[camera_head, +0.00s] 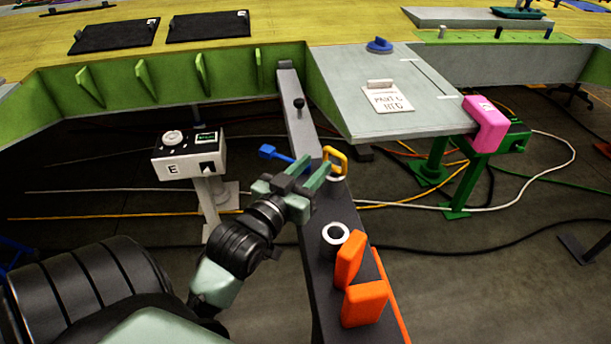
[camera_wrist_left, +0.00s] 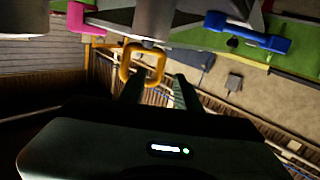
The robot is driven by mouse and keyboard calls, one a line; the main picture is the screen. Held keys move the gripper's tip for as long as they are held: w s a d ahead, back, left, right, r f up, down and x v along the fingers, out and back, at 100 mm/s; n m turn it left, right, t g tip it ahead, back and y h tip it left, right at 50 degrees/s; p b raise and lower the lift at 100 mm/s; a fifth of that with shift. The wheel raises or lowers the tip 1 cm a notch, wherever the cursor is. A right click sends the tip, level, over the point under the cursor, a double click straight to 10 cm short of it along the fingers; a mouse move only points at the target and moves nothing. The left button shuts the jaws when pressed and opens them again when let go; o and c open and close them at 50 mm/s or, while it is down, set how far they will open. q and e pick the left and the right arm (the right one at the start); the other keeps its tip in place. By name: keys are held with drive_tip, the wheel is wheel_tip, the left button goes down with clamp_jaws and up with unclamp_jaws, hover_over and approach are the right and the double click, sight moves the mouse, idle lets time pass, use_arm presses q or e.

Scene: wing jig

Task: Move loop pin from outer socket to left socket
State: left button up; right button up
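The loop pin (camera_head: 336,160), a yellow-orange squared ring, stands upright in a socket (camera_head: 337,179) on the dark narrow beam. A second socket (camera_head: 335,235) with a white rim sits nearer on the same beam and is empty. My left gripper (camera_head: 316,164) is open, its two green fingers apart, just left of the loop. In the left wrist view the loop (camera_wrist_left: 134,51) is just beyond the fingertips (camera_wrist_left: 155,84), toward the left finger. I cannot tell whether a finger touches it. My right gripper is not in view.
Orange blocks (camera_head: 363,304) stand on the beam's near end. A blue handle (camera_head: 283,156) sticks out left of the beam near my gripper. A black-knobbed pin (camera_head: 298,104) is farther along. A grey panel (camera_head: 375,85) and pink clamp (camera_head: 484,123) lie to the right.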

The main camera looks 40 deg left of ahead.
use_arm(q)
drive_tip(key=shift+s+d+r, duration=0.1)
drive_tip(key=shift+s+d, duration=0.1)
drive_tip(key=shift+s, duration=1.2)
